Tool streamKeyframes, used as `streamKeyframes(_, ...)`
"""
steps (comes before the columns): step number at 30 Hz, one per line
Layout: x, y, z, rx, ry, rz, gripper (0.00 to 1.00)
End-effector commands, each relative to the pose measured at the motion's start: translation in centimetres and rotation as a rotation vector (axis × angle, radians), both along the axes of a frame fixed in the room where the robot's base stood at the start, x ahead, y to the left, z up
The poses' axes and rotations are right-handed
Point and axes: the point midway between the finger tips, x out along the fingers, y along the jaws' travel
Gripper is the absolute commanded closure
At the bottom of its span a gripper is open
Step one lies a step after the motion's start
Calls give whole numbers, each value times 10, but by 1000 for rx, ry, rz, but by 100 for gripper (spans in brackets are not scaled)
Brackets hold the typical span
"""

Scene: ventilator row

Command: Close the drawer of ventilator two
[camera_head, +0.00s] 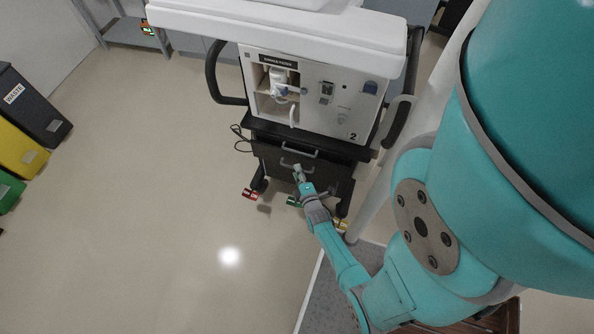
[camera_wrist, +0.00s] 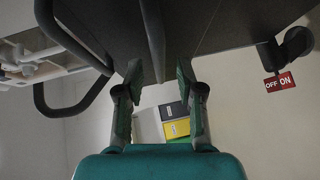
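Ventilator two (camera_head: 318,105) stands at the top middle of the head view, marked with a "2". Below its black shelf are dark drawer fronts (camera_head: 325,178) with an upper handle (camera_head: 300,150) and a lower handle (camera_head: 290,164). How far any drawer stands out is hard to tell. My gripper (camera_head: 298,172) is at the lower handle. In the wrist view my gripper (camera_wrist: 160,74) is open, its fingers apart, with a grey handle bar (camera_wrist: 153,35) running toward the gap between them. Contact cannot be told. Dark drawer panels (camera_wrist: 190,25) lie beyond the fingertips.
Red (camera_head: 250,194), green (camera_head: 294,202) and yellow (camera_head: 340,224) tags sit by the cart's wheels. The red one (camera_wrist: 279,84) reads OFF/ON in the wrist view. Black (camera_head: 34,105), yellow (camera_head: 18,150) and green bins stand left. The floor between is clear.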

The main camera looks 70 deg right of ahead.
Motion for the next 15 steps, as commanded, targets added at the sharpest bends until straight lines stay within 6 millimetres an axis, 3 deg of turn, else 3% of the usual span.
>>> streamKeyframes(14, 9, -11, -2, 0, 0, 0, 63)
streamKeyframes(15, 9, -11, -2, 0, 0, 0, 68)
